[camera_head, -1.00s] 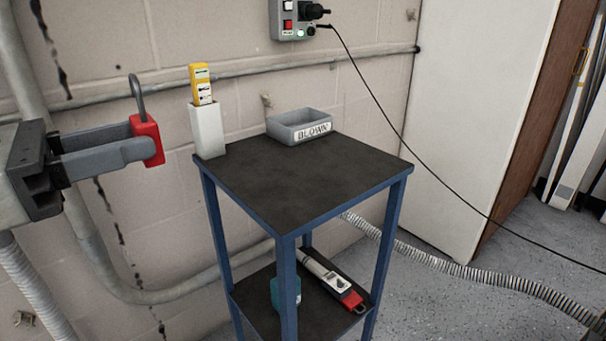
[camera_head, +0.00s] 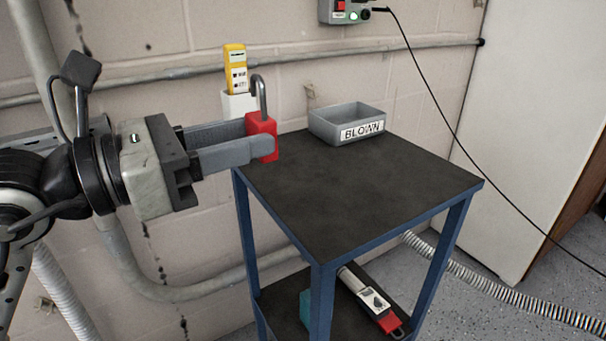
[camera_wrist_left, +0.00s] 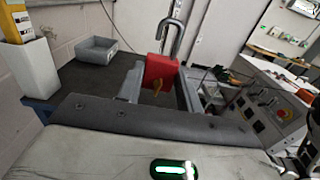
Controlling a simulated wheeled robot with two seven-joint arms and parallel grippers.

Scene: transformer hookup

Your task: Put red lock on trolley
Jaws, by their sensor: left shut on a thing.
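The red lock (camera_head: 262,128) is a red padlock with a grey shackle pointing up. My left gripper (camera_head: 245,143) is shut on it and holds it upright at the left edge of the trolley top in the head view. The lock also shows between the fingers in the left wrist view (camera_wrist_left: 160,72). The trolley (camera_head: 350,200) has a dark top and blue legs. I cannot tell from the head view how high the lock is above the top. My right gripper is not in view.
A white holder (camera_head: 236,104) with a yellow device (camera_head: 236,68) stands at the trolley's back left corner, close behind the lock. A grey tray labelled BLOWN (camera_head: 345,122) sits at the back. The middle and front of the top are clear. A red-ended tool (camera_head: 375,302) lies on the lower shelf.

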